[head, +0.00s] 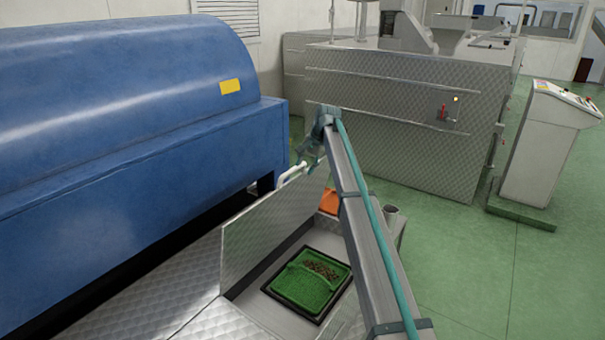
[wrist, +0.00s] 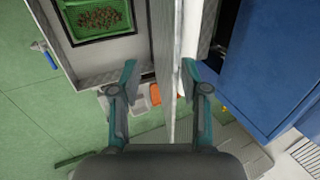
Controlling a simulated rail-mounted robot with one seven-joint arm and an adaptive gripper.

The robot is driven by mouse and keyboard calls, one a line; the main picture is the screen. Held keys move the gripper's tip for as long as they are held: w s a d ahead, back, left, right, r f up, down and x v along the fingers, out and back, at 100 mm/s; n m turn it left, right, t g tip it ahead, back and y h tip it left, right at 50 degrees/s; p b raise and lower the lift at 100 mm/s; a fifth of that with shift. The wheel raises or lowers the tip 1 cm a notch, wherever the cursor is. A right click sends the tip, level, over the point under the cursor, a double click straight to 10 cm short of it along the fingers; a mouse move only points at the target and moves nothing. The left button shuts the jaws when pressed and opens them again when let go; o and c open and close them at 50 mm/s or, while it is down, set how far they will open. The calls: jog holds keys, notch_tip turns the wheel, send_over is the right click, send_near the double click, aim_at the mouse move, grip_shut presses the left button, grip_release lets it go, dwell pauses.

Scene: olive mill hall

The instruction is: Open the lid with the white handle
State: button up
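The lid (head: 275,215) is a textured metal panel standing steeply raised beside an open compartment. Its white handle (head: 292,173) is at the upper edge, close to my gripper (head: 311,155). In the wrist view the lid (wrist: 164,50) shows nearly edge-on, with a white strip along its right side that looks like the handle side. My gripper (wrist: 158,75) has its teal fingers spread, one on each side of the lid's edge. The right fingertip is close to the white strip; I cannot tell whether it touches.
A green crate (head: 306,292) with olives lies in the open compartment. An orange object (head: 329,201) is behind it. A big blue machine (head: 120,110) stands close on the left. A control console (head: 543,150) stands right; the green floor (head: 470,265) before it is clear.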

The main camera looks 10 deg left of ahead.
jog(key=v, duration=0.6)
jog(key=shift+r, duration=0.2)
jog(key=shift+d, duration=0.1)
